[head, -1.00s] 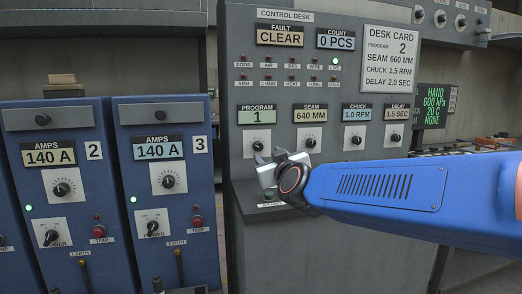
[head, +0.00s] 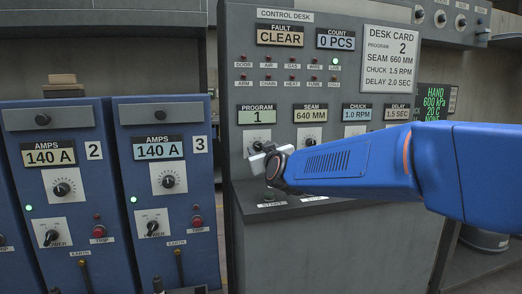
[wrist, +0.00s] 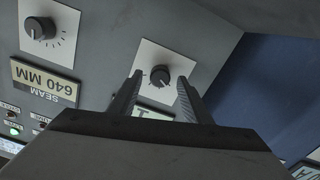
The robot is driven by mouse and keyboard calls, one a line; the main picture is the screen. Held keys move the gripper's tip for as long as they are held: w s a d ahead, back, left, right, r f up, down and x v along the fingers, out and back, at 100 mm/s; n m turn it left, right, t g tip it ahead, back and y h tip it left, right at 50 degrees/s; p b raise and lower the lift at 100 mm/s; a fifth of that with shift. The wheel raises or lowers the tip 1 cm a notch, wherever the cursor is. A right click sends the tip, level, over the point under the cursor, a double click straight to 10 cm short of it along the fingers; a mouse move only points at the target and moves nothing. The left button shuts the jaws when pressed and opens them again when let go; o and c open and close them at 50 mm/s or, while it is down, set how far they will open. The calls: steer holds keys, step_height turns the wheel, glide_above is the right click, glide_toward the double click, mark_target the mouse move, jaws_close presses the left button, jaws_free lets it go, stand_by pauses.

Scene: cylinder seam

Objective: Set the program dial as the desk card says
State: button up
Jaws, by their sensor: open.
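The program dial (head: 257,146) is a dark knob on a white plate on the control desk, below the program display (head: 257,114), which reads 1. The desk card (head: 391,58) reads program 2, seam 660 mm, chuck 1.5 rpm, delay 2.0 sec. My gripper (head: 263,157) is just in front of the dial and covers the lower part of its plate. In the wrist view the open fingers (wrist: 160,84) appear on either side of the program dial (wrist: 160,75). I cannot tell whether they touch it. Nothing is held between them.
The seam dial (wrist: 40,29) is beside the program dial, under a 640 MM display (head: 310,113). The chuck display (head: 370,113) reads 1.0 RPM and the delay display (head: 397,113) 1.5 SEC. A ledge with buttons (head: 268,199) juts out below. Blue welder cabinets (head: 165,185) stand left.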

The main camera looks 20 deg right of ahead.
steer(key=c, duration=1)
steer(key=shift+c, duration=0.2)
steer(key=shift+m, duration=0.3)
steer(key=m, duration=0.3)
steer(key=shift+m, duration=2.1)
steer(key=o, duration=1)
